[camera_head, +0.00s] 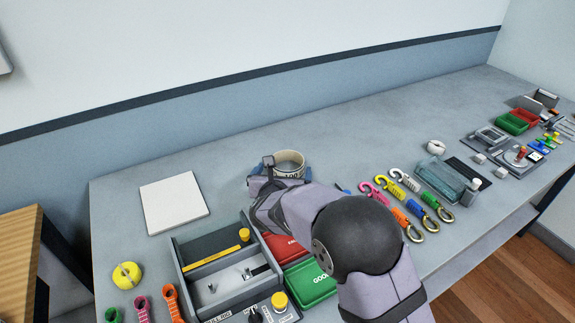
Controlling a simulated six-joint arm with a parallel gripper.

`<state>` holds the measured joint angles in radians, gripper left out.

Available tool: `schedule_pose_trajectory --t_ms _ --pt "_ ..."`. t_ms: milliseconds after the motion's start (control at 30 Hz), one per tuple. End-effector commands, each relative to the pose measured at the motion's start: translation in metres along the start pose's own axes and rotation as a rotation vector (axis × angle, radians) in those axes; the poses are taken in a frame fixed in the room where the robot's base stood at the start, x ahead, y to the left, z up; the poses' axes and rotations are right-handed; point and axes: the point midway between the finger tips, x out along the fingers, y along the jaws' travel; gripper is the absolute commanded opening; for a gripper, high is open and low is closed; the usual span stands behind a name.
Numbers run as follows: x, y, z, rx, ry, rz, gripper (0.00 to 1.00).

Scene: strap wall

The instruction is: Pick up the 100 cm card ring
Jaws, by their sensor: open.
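A cream card ring (290,158) with dark lettering on its front stands on the grey bench, left of the middle in the head view. The lettering is too small to read surely. My gripper (283,171) is at the ring, with its jaws open. A bluish finger shows at the ring's left side and another at its right side. I cannot tell whether they touch it. The gripper's wrist hides part of the ring's lower front.
A white square pad (174,203) lies to the left. A grey test fixture (225,270), a red bin (283,247) and a green bin (311,284) stand in front. Coloured hooks (405,180) lie to the right. The bench behind the ring is clear.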

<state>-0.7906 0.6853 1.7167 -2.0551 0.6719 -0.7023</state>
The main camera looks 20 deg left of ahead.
Motion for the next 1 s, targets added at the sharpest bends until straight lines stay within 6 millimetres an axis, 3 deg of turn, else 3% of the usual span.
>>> schedule_pose_trajectory --t_ms 500,867,1000 --pt "0.045 -0.003 0.002 0.0 0.0 0.0 0.97" --pt "0.052 -0.003 0.001 0.0 0.0 0.001 0.97" --pt "0.052 -0.003 0.001 0.0 0.0 0.0 0.66"
